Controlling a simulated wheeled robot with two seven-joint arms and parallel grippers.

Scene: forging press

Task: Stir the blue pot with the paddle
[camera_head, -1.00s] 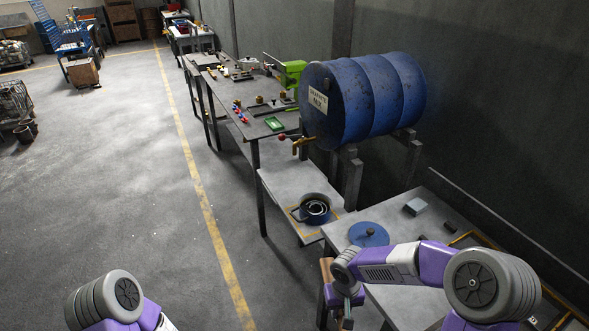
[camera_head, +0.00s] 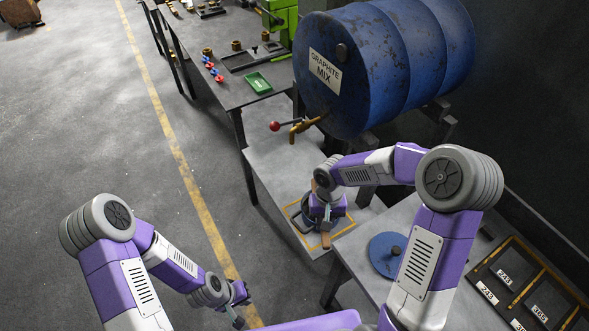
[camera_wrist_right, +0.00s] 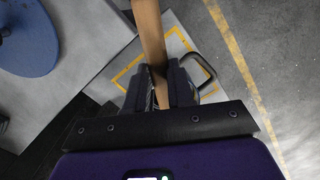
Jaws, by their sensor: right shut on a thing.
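My right gripper (camera_head: 322,216) is shut on the wooden paddle (camera_wrist_right: 150,35); the shaft runs between its fingers (camera_wrist_right: 160,82) in the right wrist view. A lower piece of the wood (camera_head: 326,240) shows in the head view. The gripper is over the blue pot (camera_head: 307,222), which stands inside a yellow outline on the low table and is mostly hidden by it. The pot's handle (camera_wrist_right: 208,70) shows beside the fingers. The paddle's lower end is hidden, so I cannot tell its depth in the pot. My left gripper (camera_head: 240,305) is low over the floor, with nothing visible in it.
A blue lid (camera_head: 384,262) lies on the nearer table. A blue drum (camera_head: 370,75) with a brass tap (camera_head: 305,126) overhangs the low table (camera_head: 275,165) just behind the pot. A marked tray (camera_head: 520,290) is at right. Floor at left is clear.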

